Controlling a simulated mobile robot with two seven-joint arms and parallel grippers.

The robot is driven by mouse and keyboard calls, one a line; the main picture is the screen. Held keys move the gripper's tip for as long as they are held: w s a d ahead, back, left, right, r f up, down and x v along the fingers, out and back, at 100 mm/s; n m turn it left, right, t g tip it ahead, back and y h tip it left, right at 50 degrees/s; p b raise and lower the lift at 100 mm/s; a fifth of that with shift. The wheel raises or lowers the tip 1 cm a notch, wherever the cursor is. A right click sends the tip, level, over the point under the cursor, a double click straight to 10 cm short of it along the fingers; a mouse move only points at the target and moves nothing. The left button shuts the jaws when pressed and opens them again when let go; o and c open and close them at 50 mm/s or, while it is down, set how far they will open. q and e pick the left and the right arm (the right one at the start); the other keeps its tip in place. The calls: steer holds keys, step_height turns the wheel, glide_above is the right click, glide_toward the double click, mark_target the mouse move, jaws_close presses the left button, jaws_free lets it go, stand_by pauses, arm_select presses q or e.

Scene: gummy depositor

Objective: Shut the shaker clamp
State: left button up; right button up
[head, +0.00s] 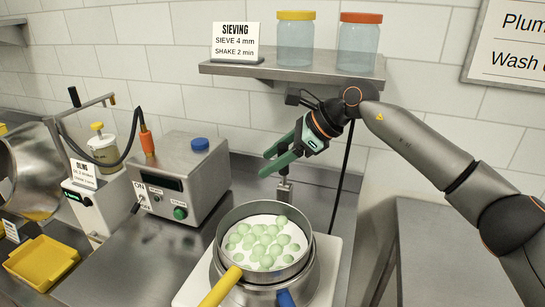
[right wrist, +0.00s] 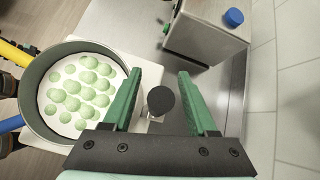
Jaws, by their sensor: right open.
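The shaker clamp (head: 284,191) is a small upright metal post behind the sieve (head: 222,238) on the white shaker base (head: 326,270). Its upper end is partly hidden by my gripper in the head view. In the right wrist view its dark round knob (right wrist: 161,100) appears between my fingers, nearer the left one, with gaps on both sides. My right gripper (head: 265,165) has green fingers, is open and empty, and hovers over the clamp; it also shows in the right wrist view (right wrist: 160,72). The sieve holds several pale green gummies in white powder. My left gripper is out of view.
A grey control box (head: 187,185) with a green button stands left of the shaker. A yellow handle (head: 221,287) and a blue handle (head: 286,298) stick out in front. A wall shelf (head: 290,73) with two jars hangs above my gripper.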

steer(key=shift+c, duration=0.2)
jaws_close()
stand_by(1.1)
